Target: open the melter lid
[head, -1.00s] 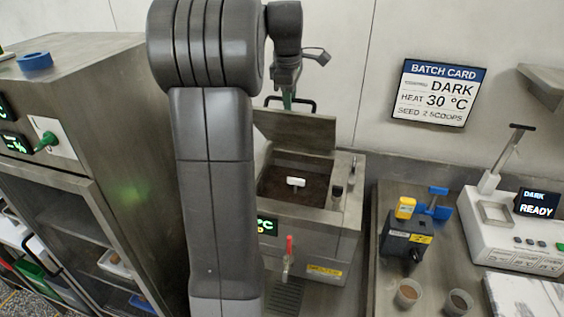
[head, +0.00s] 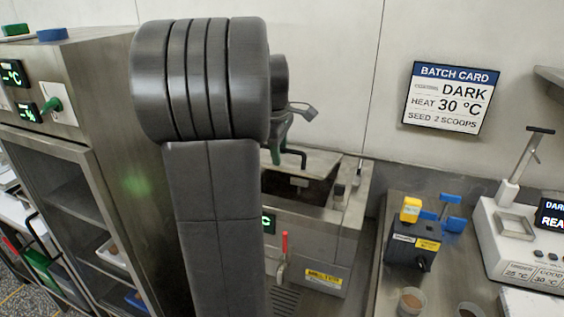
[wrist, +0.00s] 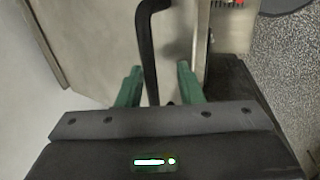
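The melter (head: 318,250) is a steel tank with a red-handled tap on its front. Its lid (head: 318,160) is raised at a tilt, and part of the dark opening shows below it. The lid's black bar handle (head: 300,155) is beside my gripper (head: 282,143), which is partly hidden behind my arm. In the wrist view, the handle (wrist: 149,50) passes between the two green fingers of my gripper (wrist: 159,80). The fingers are apart, with clear space between the handle and the right finger. The lid's panel (wrist: 95,45) fills the upper left of that view.
A steel cabinet (head: 110,110) with open shelves stands close on the left. On the right bench are a dark box with a yellow top (head: 410,245), cups (head: 411,300) and a white scale-like device (head: 515,245). A batch card (head: 446,97) hangs on the wall.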

